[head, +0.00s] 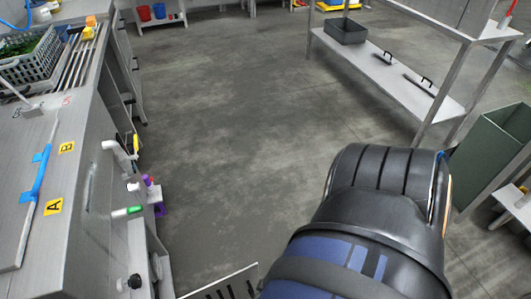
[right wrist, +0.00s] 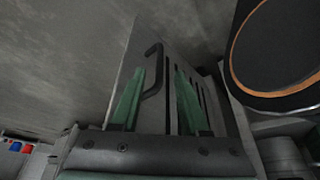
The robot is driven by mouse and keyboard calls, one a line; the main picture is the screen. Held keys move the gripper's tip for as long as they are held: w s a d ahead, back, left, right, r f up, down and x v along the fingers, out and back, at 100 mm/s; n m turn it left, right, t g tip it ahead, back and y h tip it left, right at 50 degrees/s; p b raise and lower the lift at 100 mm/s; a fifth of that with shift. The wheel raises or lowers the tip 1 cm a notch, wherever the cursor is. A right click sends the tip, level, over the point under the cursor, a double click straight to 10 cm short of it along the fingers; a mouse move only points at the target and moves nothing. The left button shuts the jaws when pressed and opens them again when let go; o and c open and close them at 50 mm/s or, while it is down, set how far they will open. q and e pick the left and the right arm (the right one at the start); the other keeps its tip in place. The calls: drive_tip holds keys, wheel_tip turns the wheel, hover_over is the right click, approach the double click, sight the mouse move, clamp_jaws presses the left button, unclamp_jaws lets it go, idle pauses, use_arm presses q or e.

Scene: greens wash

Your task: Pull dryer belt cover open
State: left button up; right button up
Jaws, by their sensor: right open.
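The belt cover (right wrist: 207,85) is a grey metal panel with dark slots, seen beyond my right gripper in the right wrist view. Part of a slotted panel (head: 228,284), likely the same cover, shows at the bottom edge of the head view. A bent black bar handle (right wrist: 159,68) is on the panel. My right gripper (right wrist: 159,74) is open, with its two green fingers either side of the handle in the picture. I cannot tell whether a finger touches the handle. In the head view my right arm hides the right gripper. My left gripper is not in view.
A steel counter (head: 95,125) with a blue-handled tool (head: 40,172) and a crate of greens (head: 28,58) runs along the left. A steel shelf (head: 385,75) stands at the upper right, near a green bin (head: 490,155). The concrete floor (head: 230,110) between is clear.

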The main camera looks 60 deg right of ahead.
use_arm(q)
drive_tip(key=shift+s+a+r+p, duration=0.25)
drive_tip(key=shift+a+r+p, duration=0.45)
drive_tip(key=shift+p, duration=0.3)
use_arm(e)
drive_tip(key=shift+v, duration=2.8)
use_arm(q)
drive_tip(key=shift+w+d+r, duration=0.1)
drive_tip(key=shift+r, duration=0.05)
